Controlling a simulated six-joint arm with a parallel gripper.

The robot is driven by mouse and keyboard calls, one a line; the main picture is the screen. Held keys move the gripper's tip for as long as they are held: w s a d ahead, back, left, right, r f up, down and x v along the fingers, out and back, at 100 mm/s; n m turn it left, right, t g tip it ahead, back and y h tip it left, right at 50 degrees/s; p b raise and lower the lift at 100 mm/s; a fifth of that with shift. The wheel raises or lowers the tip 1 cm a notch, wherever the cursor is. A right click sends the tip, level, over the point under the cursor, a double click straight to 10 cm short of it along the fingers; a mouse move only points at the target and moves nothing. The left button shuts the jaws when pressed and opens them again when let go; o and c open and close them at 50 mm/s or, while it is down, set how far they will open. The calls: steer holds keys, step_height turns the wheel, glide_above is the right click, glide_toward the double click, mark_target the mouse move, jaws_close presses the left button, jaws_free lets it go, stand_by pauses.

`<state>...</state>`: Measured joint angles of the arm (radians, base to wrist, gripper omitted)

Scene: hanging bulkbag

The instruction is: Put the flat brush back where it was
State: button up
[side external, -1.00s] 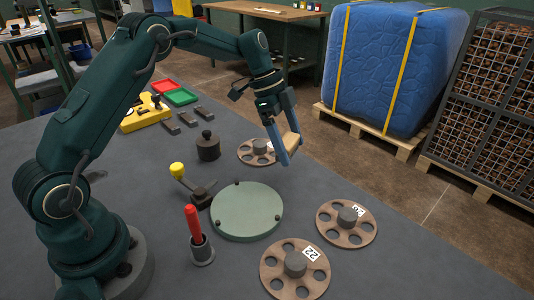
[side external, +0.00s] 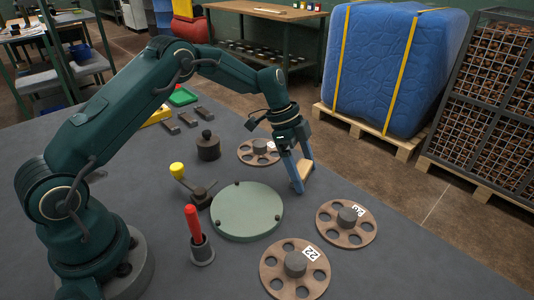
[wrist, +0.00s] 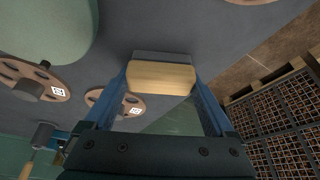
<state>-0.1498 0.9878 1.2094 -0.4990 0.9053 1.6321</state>
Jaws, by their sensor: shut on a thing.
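The flat brush (side external: 303,172) shows a pale wooden body between the two blue fingers of my gripper (side external: 302,186). In the wrist view, my gripper (wrist: 160,88) is shut on the brush (wrist: 160,77), one finger at each end. A grey strip (wrist: 165,56) shows along the brush's far side. In the side view, the brush is beyond the right side of the round green plate, near the table's far right edge. I cannot tell whether it touches the table. No marked resting place for it is clear.
Brown holed discs (side external: 333,214) lie along the right of the grey table (side external: 120,170). The green plate (side external: 247,225), a red-handled tool (side external: 193,224), a yellow-knobbed lever (side external: 177,171) and a dark knobbed weight (side external: 208,149) stand left of my gripper. A blue bag (side external: 395,70) stands beyond the table.

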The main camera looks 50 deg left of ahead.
steer(key=o, duration=1)
steer(key=s+a+r+n, duration=0.1)
steer(key=s+r, duration=0.1)
steer(key=r, duration=0.3)
steer(key=s+a+r+n+y, duration=0.1)
steer(key=s+r, duration=0.2)
steer(key=r, duration=0.3)
steer(key=s+r+n, duration=0.1)
steer(key=s+r, duration=0.1)
steer(key=r, duration=0.3)
steer(key=s+n+t+y, duration=0.3)
steer(key=s+n, duration=0.7)
steer(key=s, duration=0.9)
steer(key=shift+d+f+n+t, duration=0.3)
steer(key=shift+f+t, duration=0.05)
steer(key=shift+t, duration=0.05)
